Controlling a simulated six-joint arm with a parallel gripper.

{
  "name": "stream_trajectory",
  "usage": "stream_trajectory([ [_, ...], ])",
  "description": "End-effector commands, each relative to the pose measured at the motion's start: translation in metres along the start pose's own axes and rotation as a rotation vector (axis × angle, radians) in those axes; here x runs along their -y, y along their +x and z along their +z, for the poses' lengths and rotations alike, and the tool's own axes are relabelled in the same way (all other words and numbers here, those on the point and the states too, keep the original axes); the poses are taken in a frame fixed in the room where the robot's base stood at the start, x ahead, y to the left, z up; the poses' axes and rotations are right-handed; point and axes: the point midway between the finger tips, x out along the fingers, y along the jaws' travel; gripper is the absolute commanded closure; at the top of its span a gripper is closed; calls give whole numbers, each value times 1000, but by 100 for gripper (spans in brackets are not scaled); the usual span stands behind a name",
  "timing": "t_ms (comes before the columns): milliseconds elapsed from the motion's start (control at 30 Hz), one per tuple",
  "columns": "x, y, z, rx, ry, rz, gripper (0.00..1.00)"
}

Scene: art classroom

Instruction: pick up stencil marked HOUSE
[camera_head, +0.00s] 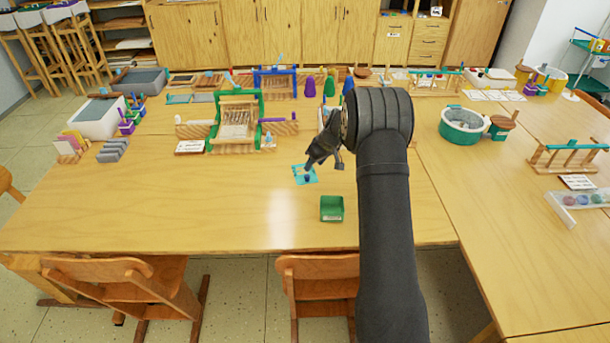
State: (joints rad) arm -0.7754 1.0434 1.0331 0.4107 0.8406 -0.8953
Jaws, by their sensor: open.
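A small flat teal stencil (300,179) lies on the wooden table near the middle, with dark spots on it. Its marking is too small to read, so I cannot tell whether it says HOUSE. My gripper (311,166) is open and reaches down from the right, its fingertips over or beside the teal stencil. I cannot tell whether they touch it. Part of the stencil's far side is hidden by the gripper.
A green-framed loom (237,121) stands behind and left. A teal round tub (461,125) is to the right. The table's front left is clear. Chairs (318,270) stand at the front edge.

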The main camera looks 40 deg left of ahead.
Motion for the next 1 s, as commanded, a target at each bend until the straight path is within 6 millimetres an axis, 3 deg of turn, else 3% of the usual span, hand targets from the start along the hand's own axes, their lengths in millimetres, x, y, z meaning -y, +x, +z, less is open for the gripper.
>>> stream_trajectory([
  [100,0,16,0,1,1,-1,55],
  [367,1,30,1,1,1,-1,55],
  [633,2,69,2,1,1,0,55],
  [900,2,74,2,-1,1,2,55],
  [933,2,74,2,-1,1,2,57],
  [1000,2,74,2,-1,1,2,71],
])
